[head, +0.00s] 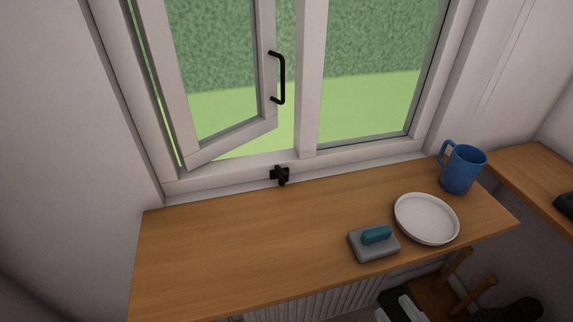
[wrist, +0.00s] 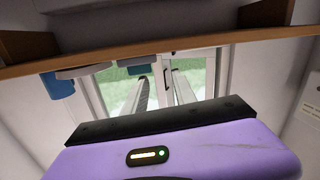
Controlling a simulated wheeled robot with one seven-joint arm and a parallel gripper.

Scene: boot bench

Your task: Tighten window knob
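The window knob (head: 281,175) is a small black fitting on the lower window frame, just above the wooden shelf in the head view. The left sash (head: 232,140) stands swung ajar and carries a black bar handle (head: 282,78). The right pane (head: 365,90) is in its frame. I cannot make out the knob clearly there.
The wooden shelf (head: 230,240) runs below the window, its left half bare. On its right are a grey block with a teal top (head: 374,243), a white plate (head: 426,218) and a blue mug (head: 461,168). A radiator (head: 320,300) is below; another wooden surface (head: 535,175) is at right.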

